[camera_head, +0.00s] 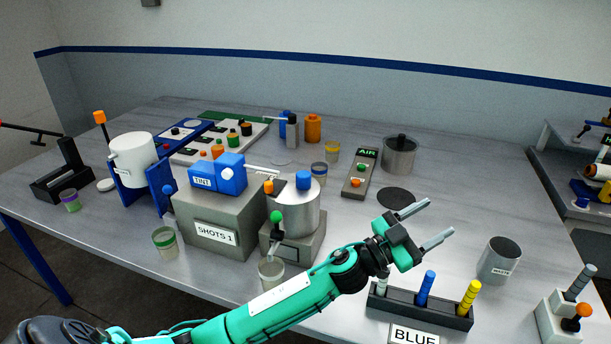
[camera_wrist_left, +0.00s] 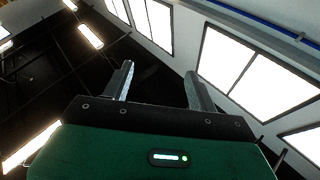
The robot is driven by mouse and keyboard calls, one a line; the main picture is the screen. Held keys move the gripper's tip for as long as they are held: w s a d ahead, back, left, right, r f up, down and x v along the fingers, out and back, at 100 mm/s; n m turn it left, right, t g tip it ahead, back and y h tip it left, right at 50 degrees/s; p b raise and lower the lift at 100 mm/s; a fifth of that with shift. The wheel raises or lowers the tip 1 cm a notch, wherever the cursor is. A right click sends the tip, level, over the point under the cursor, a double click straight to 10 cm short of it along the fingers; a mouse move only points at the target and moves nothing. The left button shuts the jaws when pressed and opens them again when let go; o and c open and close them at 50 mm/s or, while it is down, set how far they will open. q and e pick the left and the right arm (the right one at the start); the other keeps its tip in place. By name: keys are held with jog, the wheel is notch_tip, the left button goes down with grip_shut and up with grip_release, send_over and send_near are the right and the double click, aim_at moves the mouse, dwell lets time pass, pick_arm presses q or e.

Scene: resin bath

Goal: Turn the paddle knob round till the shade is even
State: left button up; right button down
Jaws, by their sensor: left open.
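A silver metal pot (camera_head: 298,212) stands on a grey base (camera_head: 292,246) in the middle of the table in the head view. A blue knob (camera_head: 303,180) sits on top of it and looks like the paddle knob. The shade of what is inside the pot cannot be seen. My left gripper (camera_head: 440,218) is open and empty, to the right of the pot and apart from it, its fingers pointing right and away from the knob. In the left wrist view its two fingers (camera_wrist_left: 158,78) stand apart with only ceiling lights and windows beyond. My right gripper is not in view.
A grey SHOTS 1 box (camera_head: 217,222) with a blue TINT block (camera_head: 219,178) stands left of the pot. A BLUE rack (camera_head: 420,309) with coloured sticks is below my gripper. A grey cup (camera_head: 499,261) stands to the right. A lidded pot (camera_head: 399,157) stands behind.

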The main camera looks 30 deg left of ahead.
pick_arm(q)
jog(key=w+d+r+m+g+h, duration=0.1)
jog(key=d+r+m+g+h, duration=0.1)
jog(key=d+m+g+h, duration=0.4)
notch_tip(320, 180, up, 8)
jog(key=n+g+y, duration=0.5)
jog(key=g+y, duration=0.7)
jog(key=y, duration=0.8)
send_over(305, 174)
notch_tip(305, 174, down, 13)
jog(key=p, duration=0.3)
jog(key=shift+w+p, duration=0.1)
jog(key=shift+p, duration=0.2)
jog(key=shift+f, duration=0.45)
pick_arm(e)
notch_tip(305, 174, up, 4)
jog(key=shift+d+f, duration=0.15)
